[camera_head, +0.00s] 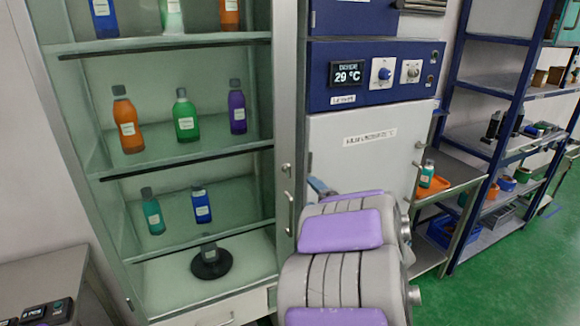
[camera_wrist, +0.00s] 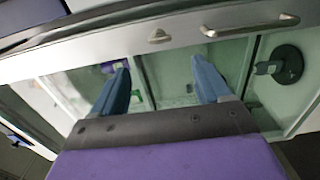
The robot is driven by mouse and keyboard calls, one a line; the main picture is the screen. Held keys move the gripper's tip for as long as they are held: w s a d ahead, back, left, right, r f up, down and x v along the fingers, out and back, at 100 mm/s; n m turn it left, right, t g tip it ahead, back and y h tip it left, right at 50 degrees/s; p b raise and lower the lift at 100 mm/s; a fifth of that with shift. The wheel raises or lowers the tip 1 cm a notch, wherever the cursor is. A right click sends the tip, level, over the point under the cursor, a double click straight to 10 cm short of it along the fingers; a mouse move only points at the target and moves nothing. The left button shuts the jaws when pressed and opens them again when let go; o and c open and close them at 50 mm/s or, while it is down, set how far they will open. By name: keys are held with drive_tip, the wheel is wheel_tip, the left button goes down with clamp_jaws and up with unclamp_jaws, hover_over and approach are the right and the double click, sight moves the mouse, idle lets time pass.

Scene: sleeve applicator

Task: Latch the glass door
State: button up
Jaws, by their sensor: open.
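The glass door's metal frame (camera_head: 284,110) runs down the right side of a glass-fronted cabinet in the head view. The door looks closed or nearly so; I cannot tell whether a gap is left. A small latch knob (camera_head: 286,169) sits on the frame above a bar handle (camera_head: 290,213). In the wrist view the latch (camera_wrist: 159,37) and handle (camera_wrist: 250,26) lie along the frame. My gripper (camera_wrist: 160,62) is open and empty, its two blue fingers pointing toward the frame, with the latch just beyond the fingertips. In the head view my arm hides most of the gripper.
Bottles stand on the cabinet shelves (camera_head: 190,151), with a round black stand (camera_head: 211,264) at the bottom. A blue control panel (camera_head: 375,75) reading 29 °C is right of the door. Blue-framed shelving (camera_head: 480,140) stands farther right over green floor.

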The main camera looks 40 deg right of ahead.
drive_tip(key=w+d+p, duration=0.2)
drive_tip(key=p, duration=0.7)
approach(289, 173)
drive_tip(key=w+d, duration=0.2)
drive_tip(key=w, duration=0.5)
drive_tip(key=shift+w+a+r+b, duration=0.1)
drive_tip(key=shift+a+b, duration=0.25)
drive_tip(key=shift+a, duration=0.05)
drive_tip(key=shift+w, duration=0.3)
drive_tip(key=shift+w+d, duration=0.5)
drive_tip(key=shift+d, duration=0.05)
drive_tip(key=shift+d+f, duration=0.3)
drive_tip(key=shift+d, duration=0.35)
drive_tip(key=shift+a+r, duration=0.2)
drive_tip(key=shift+a, duration=0.65)
drive_tip(key=c, duration=0.7)
drive_tip(key=shift+d, duration=0.25)
drive_tip(key=c, duration=0.3)
